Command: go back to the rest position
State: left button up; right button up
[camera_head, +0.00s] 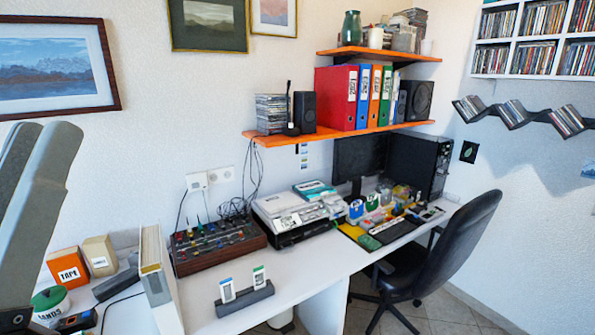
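At the left edge of the head view two grey, round-ended parts of my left gripper (42,140) stick up side by side, close to the camera. They stand in front of the white wall, over the left end of the desk. I see nothing between them, but from this angle I cannot tell how far apart they are. My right gripper is not in view.
The white desk (290,265) holds a mixer (218,246), a printer (290,213), a card holder (244,297) and boxes (69,268). Orange shelves (340,134) hold binders. A black chair (455,240) stands right. Disc racks (535,80) hang on the right wall.

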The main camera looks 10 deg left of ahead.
pick_arm(q)
notch_tip(320, 180, up, 37)
jog(key=w+g+p, duration=0.1)
jog(key=w+p, duration=0.1)
jog(key=p, duration=3.6)
notch_tip(320, 180, down, 61)
jog(key=b, duration=6)
jog(key=shift+s+m+b, duration=0.25)
jog(key=shift+m+b, duration=0.05)
jog(key=shift+b, duration=0.05)
